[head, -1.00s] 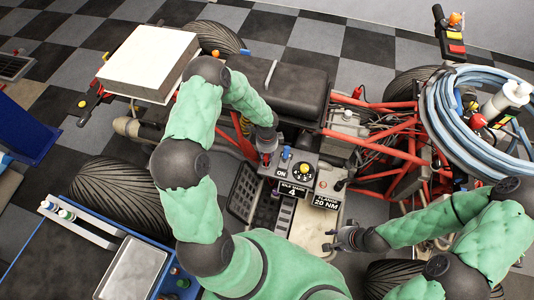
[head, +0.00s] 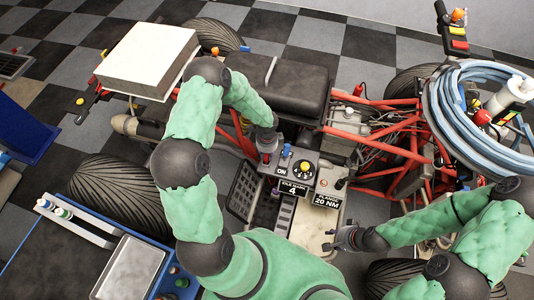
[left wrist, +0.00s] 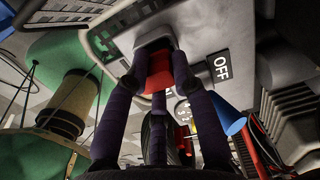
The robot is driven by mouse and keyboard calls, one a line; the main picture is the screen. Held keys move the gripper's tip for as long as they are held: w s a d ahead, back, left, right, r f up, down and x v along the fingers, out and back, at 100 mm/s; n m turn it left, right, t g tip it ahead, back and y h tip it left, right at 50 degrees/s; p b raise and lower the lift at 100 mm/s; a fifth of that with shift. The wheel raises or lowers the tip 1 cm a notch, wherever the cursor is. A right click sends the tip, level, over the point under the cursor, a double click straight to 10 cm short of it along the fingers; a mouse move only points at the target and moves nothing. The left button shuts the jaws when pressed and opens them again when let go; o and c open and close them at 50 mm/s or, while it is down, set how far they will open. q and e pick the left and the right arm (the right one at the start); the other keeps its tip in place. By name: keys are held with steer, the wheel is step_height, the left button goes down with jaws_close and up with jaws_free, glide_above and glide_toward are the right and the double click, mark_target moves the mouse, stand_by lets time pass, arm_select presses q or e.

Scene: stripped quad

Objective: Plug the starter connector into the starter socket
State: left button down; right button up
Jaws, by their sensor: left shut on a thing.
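In the head view my left gripper (head: 266,152) reaches down at the left edge of a grey control panel (head: 292,167). In the left wrist view my left gripper (left wrist: 162,65) is shut on a red piece (left wrist: 160,72), close against the panel beside an OFF label (left wrist: 221,66). I cannot tell whether this red piece is a switch handle or a connector. My right gripper (head: 333,239) is empty, its fingers apart, over a pale floor plate. I cannot clearly pick out the starter connector or the starter socket.
A quad frame with red tubes (head: 392,150) spreads to the right. A coil of blue hose (head: 440,105) hangs at the right. The black seat (head: 285,88) and a white box (head: 150,60) lie beyond my left arm. A blue bench with a metal tray (head: 132,268) stands lower left.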

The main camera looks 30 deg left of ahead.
arm_select(q)
steer(key=shift+f+b, duration=0.45)
steer(key=shift+f, duration=0.15)
steer(key=c, duration=1)
jaws_free()
steer(key=shift+o, duration=0.2)
steer(key=shift+r, duration=0.15)
step_height(320, 180, up, 12)
